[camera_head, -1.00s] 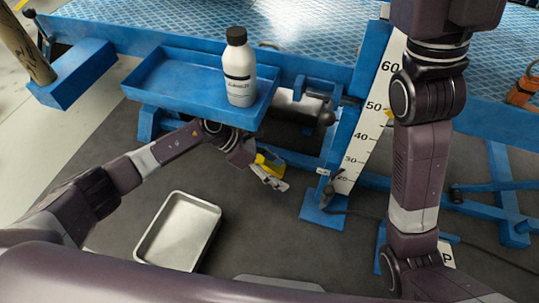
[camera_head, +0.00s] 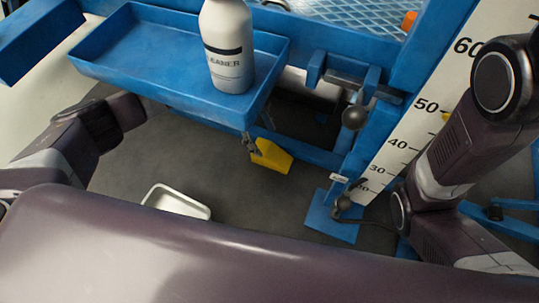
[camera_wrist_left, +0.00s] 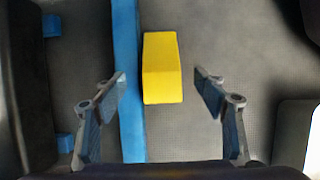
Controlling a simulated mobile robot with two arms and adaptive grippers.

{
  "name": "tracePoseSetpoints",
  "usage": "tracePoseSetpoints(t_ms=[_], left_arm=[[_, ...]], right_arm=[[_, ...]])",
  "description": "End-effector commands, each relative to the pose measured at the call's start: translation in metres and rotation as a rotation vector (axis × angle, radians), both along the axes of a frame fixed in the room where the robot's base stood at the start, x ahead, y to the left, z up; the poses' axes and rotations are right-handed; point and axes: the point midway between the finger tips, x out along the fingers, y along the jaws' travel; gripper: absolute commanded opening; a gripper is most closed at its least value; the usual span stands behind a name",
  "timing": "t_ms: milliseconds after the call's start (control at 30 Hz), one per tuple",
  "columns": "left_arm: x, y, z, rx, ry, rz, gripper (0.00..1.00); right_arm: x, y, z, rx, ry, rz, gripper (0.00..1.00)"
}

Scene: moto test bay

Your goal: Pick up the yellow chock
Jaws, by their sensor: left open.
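The yellow chock (camera_head: 271,156) is low down beneath the front of the blue tray in the head view. In the left wrist view the chock (camera_wrist_left: 162,68) lies between and beyond the two fingers, beside a blue bar. My left gripper (camera_wrist_left: 160,80) is open and empty, with a gap on each side of the chock. In the head view only a small part of the left gripper (camera_head: 250,145) shows at the chock's left; the blue tray hides the rest. My right arm is at the right, but its gripper is out of frame.
The blue tray (camera_head: 105,52) with a white bottle (camera_head: 228,55) on it overhangs the chock. A blue post with a numbered scale (camera_head: 400,145) stands to the right. A pale metal tray (camera_head: 176,200) is on the grey floor (camera_head: 170,160).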

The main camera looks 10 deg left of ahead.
Motion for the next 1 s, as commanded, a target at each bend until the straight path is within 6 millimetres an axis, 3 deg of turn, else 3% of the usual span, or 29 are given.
tracePoseSetpoints(t_ms=[400, 700, 1000], left_arm=[[-0.005, -0.012, -0.046, -0.001, 0.001, 0.001, 0.65], [-0.005, -0.015, -0.046, -0.001, 0.001, 0.002, 0.65], [-0.005, -0.015, -0.046, -0.001, 0.001, 0.002, 0.33]], right_arm=[[0.001, 0.000, -0.043, 0.000, 0.002, 0.000, 0.40], [0.001, 0.000, -0.043, 0.000, 0.002, 0.000, 0.40], [0.001, 0.000, -0.043, 0.000, 0.002, 0.000, 0.40]])
